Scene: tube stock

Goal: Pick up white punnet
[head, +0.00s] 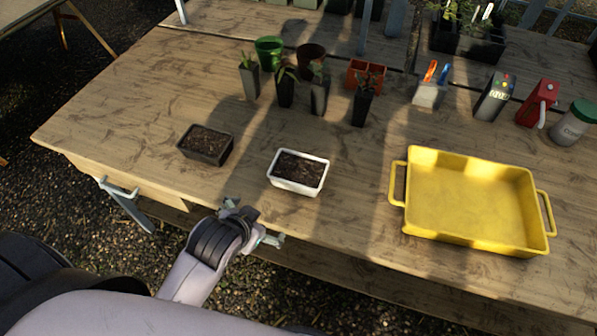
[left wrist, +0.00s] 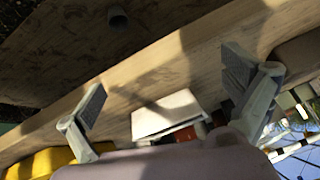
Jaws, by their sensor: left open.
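The white punnet (head: 298,172), filled with dark soil, stands upright on the wooden table near its front edge. It also shows between the open fingers in the left wrist view (left wrist: 165,113), with a gap on each side. My left gripper (head: 254,223) is open and empty at the table's front edge, just in front of the punnet and a little to its left in the head view. The left gripper's two fingers also show in the left wrist view (left wrist: 165,98). My right gripper is not in view.
A black punnet (head: 205,144) with soil stands to the left. A yellow tray (head: 474,245) with handles lies empty to the right. Potted seedlings (head: 318,90), pots and a red dispenser (head: 538,103) stand behind. The wood around the white punnet is clear.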

